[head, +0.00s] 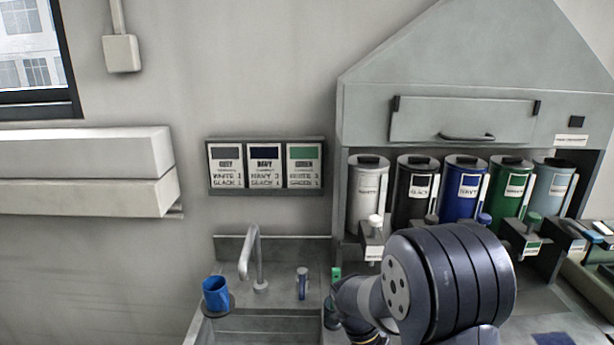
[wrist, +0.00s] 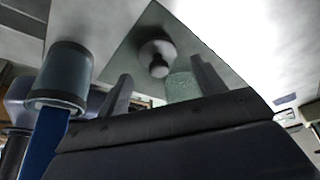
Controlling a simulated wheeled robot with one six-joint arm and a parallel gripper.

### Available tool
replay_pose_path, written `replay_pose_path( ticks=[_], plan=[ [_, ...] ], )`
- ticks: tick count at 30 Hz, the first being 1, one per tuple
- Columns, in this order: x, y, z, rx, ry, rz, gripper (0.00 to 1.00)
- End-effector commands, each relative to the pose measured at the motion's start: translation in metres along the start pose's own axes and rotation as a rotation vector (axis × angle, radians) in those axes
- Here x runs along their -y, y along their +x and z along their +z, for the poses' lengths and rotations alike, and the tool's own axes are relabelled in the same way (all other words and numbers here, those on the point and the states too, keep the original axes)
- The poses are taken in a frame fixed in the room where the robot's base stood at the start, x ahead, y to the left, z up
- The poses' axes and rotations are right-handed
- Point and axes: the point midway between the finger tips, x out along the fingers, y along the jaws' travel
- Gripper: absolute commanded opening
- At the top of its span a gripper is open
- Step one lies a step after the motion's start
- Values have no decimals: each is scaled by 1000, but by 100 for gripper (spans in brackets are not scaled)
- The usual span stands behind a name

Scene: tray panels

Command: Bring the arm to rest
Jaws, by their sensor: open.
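My arm shows dark and rounded in the lower right middle of the head view, in front of the paint dispenser. My gripper (wrist: 160,88) shows in the wrist view as two grey fingers, spread apart. A pale green, speckled thing (wrist: 183,88) shows beside the right finger; I cannot tell whether it lies between the fingers or beyond them. In the head view my gripper's fingers cannot be made out.
The dispenser (head: 440,130) holds several coloured canisters, with a blue one (head: 464,190) behind my arm. A sink with a tap (head: 255,255) and blue cup (head: 216,293) lies left. A card panel (head: 265,192) hangs above.

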Motion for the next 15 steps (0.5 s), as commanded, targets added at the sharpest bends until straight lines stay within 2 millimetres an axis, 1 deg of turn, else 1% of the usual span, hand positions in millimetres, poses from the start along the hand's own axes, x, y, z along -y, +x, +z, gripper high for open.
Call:
replay_pose_path(
  ticks=[5, 15],
  plan=[
    [-1, 24, 9, -3, -1, 4, 65],
    [1, -44, 11, 4, 1, -5, 65]
  ],
)
